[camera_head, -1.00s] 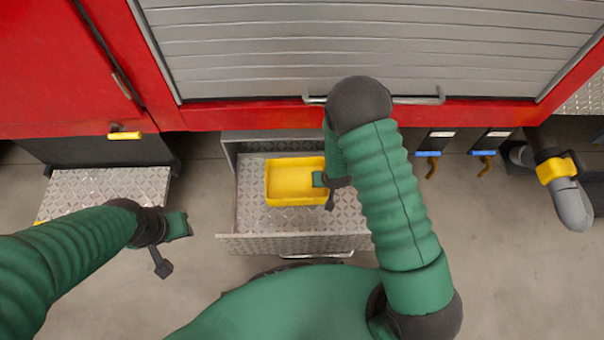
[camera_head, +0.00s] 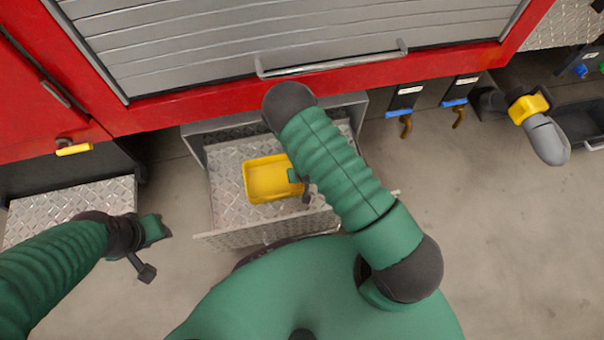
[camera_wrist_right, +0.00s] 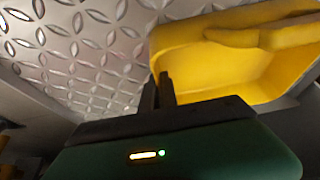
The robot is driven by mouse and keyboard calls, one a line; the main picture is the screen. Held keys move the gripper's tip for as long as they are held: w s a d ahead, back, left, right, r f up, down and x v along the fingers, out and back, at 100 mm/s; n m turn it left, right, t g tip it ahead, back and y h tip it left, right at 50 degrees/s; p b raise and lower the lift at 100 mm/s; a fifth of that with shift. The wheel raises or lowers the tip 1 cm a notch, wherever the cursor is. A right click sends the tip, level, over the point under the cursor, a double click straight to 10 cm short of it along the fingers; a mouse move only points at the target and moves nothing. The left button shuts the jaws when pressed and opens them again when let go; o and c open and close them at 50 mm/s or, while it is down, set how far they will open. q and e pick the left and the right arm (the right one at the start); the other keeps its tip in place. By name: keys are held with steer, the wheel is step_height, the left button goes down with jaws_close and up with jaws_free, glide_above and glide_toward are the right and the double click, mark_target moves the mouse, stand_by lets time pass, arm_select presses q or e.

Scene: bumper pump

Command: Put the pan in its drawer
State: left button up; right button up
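The yellow pan (camera_head: 268,180) is a shallow open tray, inside the outline of the open drawer (camera_head: 228,200) in the head view. Whether it rests on the drawer's diamond-plate floor or hangs just above it, I cannot tell. My right gripper (camera_head: 304,184) is at the pan's right side. In the right wrist view its dark fingers (camera_wrist_right: 160,92) are close together at the edge of the pan (camera_wrist_right: 215,65) and look shut on its wall. My left gripper (camera_head: 160,229) is away from the drawer at the left, its fingers not clear.
The red truck body (camera_head: 190,105) and grey roller shutter (camera_head: 270,35) stand behind the drawer. A diamond-plate step (camera_head: 75,207) is at the left. Blue-and-black fittings (camera_head: 402,100) and a grey pipe with a yellow collar (camera_head: 540,125) are at the right. Floor at right is clear.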

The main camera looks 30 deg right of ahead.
steer(key=o, duration=0.4)
steer(key=shift+o, duration=0.2)
steer(key=s+a+r+n+g+p, duration=0.1)
steer(key=s+r+p, duration=0.2)
steer(key=r, duration=1.5)
steer(key=s+a+r+n+y+p, duration=0.1)
steer(key=s+r, duration=0.7)
steer(key=r, duration=1.1)
steer(key=shift+a+n+g+p, duration=0.4)
steer(key=shift+n+p, duration=0.1)
steer(key=shift+p, duration=0.55)
